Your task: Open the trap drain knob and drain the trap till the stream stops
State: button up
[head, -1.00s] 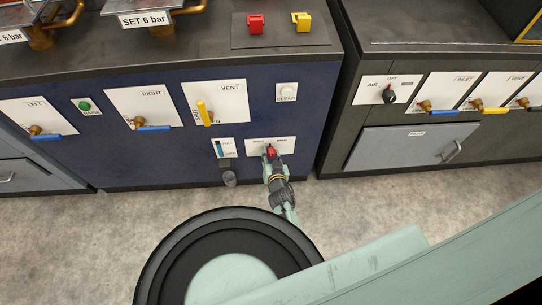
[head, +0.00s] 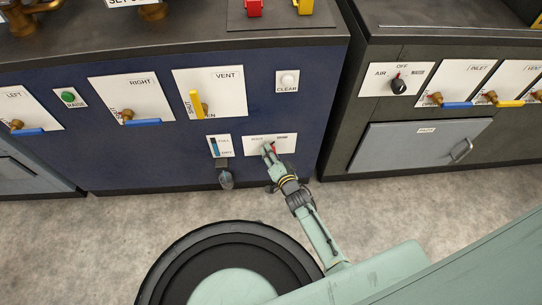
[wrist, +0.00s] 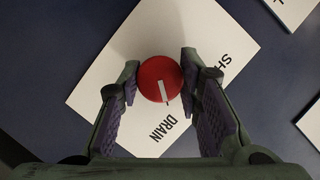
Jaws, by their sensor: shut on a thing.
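The red drain knob (wrist: 158,72) sits on a white plate (wrist: 110,72) in the wrist view. Its white pointer bar slants down toward the word DRAIN. My gripper (wrist: 160,80) is shut on the knob, one finger at each side. In the head view the knob (head: 272,147) is mostly hidden behind my gripper (head: 268,153). Left of the plate is a level gauge (head: 215,146) with a blue strip, marked FULL at the top. A grey translucent spout or cup (head: 225,179) hangs below it. I cannot make out a stream.
The blue cabinet front (head: 255,115) also carries a yellow-handled VENT valve (head: 196,103), a CLEAR button (head: 288,80) and blue-handled valves. A dark cabinet with an AIR/OFF selector (head: 398,85) and a drawer (head: 415,145) stands at right.

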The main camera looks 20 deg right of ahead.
dwell(0.5)
jog(key=o, duration=1.1)
jog(key=shift+o, duration=0.2)
